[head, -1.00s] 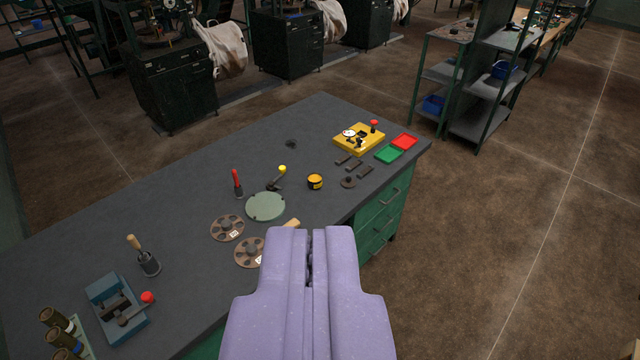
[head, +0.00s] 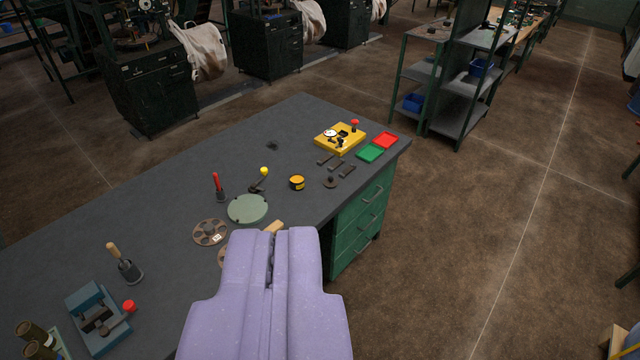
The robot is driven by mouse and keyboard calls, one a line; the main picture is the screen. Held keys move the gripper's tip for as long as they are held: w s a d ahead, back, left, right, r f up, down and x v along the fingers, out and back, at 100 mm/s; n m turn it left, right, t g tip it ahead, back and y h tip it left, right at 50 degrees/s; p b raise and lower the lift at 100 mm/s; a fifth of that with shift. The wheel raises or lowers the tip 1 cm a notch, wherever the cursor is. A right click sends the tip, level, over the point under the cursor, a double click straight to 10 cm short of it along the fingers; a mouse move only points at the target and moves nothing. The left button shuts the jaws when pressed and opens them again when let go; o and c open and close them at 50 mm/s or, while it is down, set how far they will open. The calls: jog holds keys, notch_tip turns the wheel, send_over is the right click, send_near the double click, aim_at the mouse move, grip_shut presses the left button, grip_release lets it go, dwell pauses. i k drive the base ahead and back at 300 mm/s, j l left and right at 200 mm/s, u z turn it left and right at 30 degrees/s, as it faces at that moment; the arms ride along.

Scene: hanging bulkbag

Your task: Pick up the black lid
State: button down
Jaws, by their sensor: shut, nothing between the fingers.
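A small dark round piece with a raised knob (head: 330,182) lies on the dark grey workbench (head: 130,205), near its right edge; it looks like the black lid, but it is too small to be certain. A yellow and black tin (head: 297,183) stands just left of it. My purple gripper (head: 274,234) is in the lower middle of the view, with its fingers together and nothing held. It is nearer the camera than the lid, apart from it, and hides part of the bench's near edge and a brown disc.
A pale green disc (head: 248,209), a brown disc (head: 210,232) and a blue press (head: 98,319) are on the left. Open floor lies right of the green drawers (head: 360,215).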

aim_at(330, 182)
jog(key=i+l, duration=0.2)
jog(key=i, duration=0.5)
jog(key=i+l+z, duration=0.1)
jog(key=i+l, duration=0.15)
jog(key=i, duration=0.5)
jog(key=i+l+z, duration=0.1)
jog(key=i, duration=0.6)
jog(key=i+l, duration=0.2)
jog(key=i, duration=0.55)
